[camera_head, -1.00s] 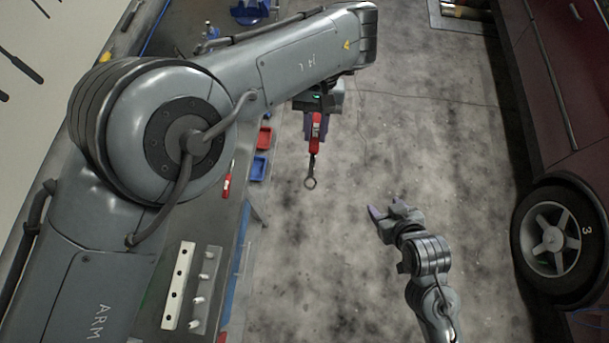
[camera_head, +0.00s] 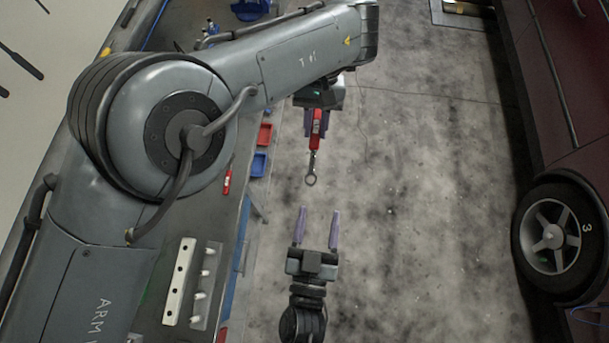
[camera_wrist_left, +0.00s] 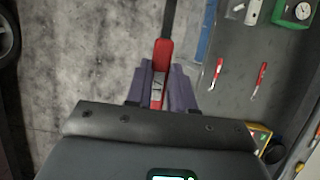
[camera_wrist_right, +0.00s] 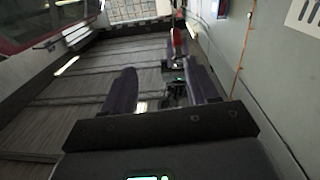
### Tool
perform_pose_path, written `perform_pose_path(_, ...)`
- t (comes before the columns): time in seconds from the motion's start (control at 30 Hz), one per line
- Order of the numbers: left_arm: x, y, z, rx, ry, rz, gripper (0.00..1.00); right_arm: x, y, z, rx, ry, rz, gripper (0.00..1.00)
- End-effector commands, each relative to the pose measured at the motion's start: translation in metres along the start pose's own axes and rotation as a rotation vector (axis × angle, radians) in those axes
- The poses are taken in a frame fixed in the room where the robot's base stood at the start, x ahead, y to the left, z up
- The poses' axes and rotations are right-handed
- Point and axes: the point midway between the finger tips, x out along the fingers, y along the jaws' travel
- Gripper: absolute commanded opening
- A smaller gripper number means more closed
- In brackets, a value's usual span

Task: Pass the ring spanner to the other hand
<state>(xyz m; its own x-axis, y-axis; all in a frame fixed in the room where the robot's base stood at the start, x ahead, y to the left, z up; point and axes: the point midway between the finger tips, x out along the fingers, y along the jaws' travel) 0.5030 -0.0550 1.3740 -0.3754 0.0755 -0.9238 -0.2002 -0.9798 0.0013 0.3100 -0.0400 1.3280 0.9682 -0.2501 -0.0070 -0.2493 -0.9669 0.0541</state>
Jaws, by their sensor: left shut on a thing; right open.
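The ring spanner (camera_head: 314,145) has a red handle and a dark metal shaft with a ring end. My left gripper (camera_head: 316,122) is shut on its red handle, and the ring end points down the head view. In the left wrist view the red handle (camera_wrist_left: 162,60) sits between the purple fingers. My right gripper (camera_head: 316,226) is open and empty below the ring, its two purple fingers pointing up towards it with a gap between. In the right wrist view the red handle (camera_wrist_right: 178,42) shows beyond the open fingers (camera_wrist_right: 162,90).
A dark red car (camera_head: 560,110) stands at the right. The floor between is clear.

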Motion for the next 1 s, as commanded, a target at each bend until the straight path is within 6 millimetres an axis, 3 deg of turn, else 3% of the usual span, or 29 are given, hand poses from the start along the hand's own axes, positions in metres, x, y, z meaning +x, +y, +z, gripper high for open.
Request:
perform_pose_path(0.1,0.000,0.000,0.000,0.000,0.000,0.000,0.00,-0.010,-0.017,-0.008,0.027,0.001,-0.040,0.59)
perform_pose_path(0.27,0.000,0.000,0.000,0.000,0.000,0.000,0.00,-0.006,-0.025,-0.015,0.048,0.008,-0.055,0.59)
perform_pose_path(1.0,0.000,0.000,0.000,0.000,0.000,0.000,0.00,0.096,-0.031,-0.017,0.048,0.011,-0.055,0.59)
